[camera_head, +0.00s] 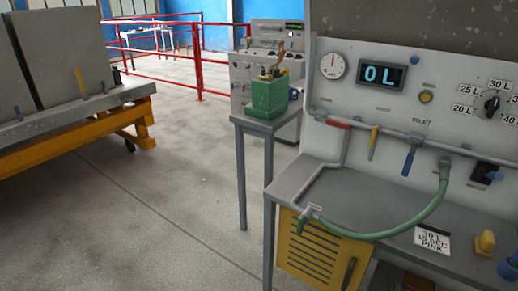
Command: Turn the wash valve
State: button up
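A grey control panel (395,103) stands at the right with a pipe (389,132) along its front. Three valve handles sit on or by the pipe: a red one (338,124) lying along it, a yellow one (373,141) hanging down, and a blue one (409,161) hanging down. No readable label shows which is the wash valve. A green hose (423,213) runs from the word "INLET" side down across the bench to the pipe's lower end. My gripper is not in view.
The display (381,76) reads "0 L", beside a round gauge (332,66) and a dial (491,104) with litre marks. A card (432,241) reads "30 L 15 SEC PINK". A green can (269,97) stands on a side table. Open floor (150,210) lies left.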

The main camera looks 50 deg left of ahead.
aim_at(301, 222)
jog(key=u, duration=1.3)
